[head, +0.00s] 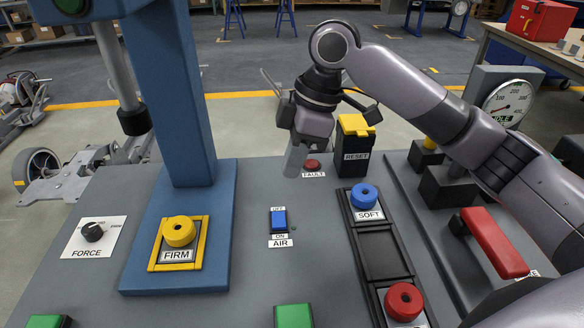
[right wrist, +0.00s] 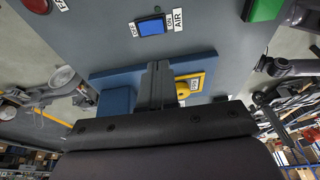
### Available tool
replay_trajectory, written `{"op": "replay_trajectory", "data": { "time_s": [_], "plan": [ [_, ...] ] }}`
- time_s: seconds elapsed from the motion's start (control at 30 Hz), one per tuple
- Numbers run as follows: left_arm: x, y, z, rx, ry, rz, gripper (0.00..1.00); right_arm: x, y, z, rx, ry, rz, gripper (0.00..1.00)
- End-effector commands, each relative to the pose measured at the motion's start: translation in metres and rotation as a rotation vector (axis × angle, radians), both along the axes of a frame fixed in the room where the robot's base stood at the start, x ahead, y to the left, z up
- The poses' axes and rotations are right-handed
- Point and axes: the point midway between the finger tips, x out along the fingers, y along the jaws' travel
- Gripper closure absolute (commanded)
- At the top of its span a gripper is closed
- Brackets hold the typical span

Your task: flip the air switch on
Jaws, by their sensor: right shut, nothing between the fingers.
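The air switch (head: 279,220) is a small blue rocker on the grey panel, with an OFF label above it and ON and AIR labels below. It also shows in the right wrist view (right wrist: 151,27), near the top. I cannot tell which way the rocker is tilted. My right gripper (head: 295,160) is shut and empty, in the air behind the switch and close to the red FAULT lamp (head: 312,164) in the head view. In the right wrist view its closed fingers (right wrist: 157,80) are apart from the switch. My left gripper is not in view.
A blue column (head: 182,110) stands on the panel's left, with the yellow FIRM button (head: 179,231) on its base. The blue SOFT button (head: 364,196), red button (head: 404,302) and black RESET box (head: 352,150) lie right. A green button (head: 293,316) is in front. Panel around the switch is clear.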

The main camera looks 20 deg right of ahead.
Motion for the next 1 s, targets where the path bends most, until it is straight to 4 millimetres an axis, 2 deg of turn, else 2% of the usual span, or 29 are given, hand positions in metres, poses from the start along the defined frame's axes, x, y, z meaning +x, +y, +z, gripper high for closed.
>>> {"op": "replay_trajectory", "data": {
  "time_s": [0.03,0.3,0.5,0.7,1.0],
  "plan": [
    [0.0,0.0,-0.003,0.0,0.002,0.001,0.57,0.0,0.004,-0.013,0.0,0.004,0.002,1.0],
    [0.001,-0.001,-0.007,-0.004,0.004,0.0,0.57,0.002,0.02,-0.069,-0.001,0.004,0.001,1.0],
    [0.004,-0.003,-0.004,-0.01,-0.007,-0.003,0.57,-0.001,0.022,-0.099,-0.001,0.001,0.0,1.0],
    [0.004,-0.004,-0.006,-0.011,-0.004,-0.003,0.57,-0.002,0.023,-0.111,-0.001,0.0,0.002,1.0],
    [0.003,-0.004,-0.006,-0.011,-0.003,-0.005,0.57,-0.002,0.023,-0.112,0.0,-0.001,0.002,1.0]
  ]
}}
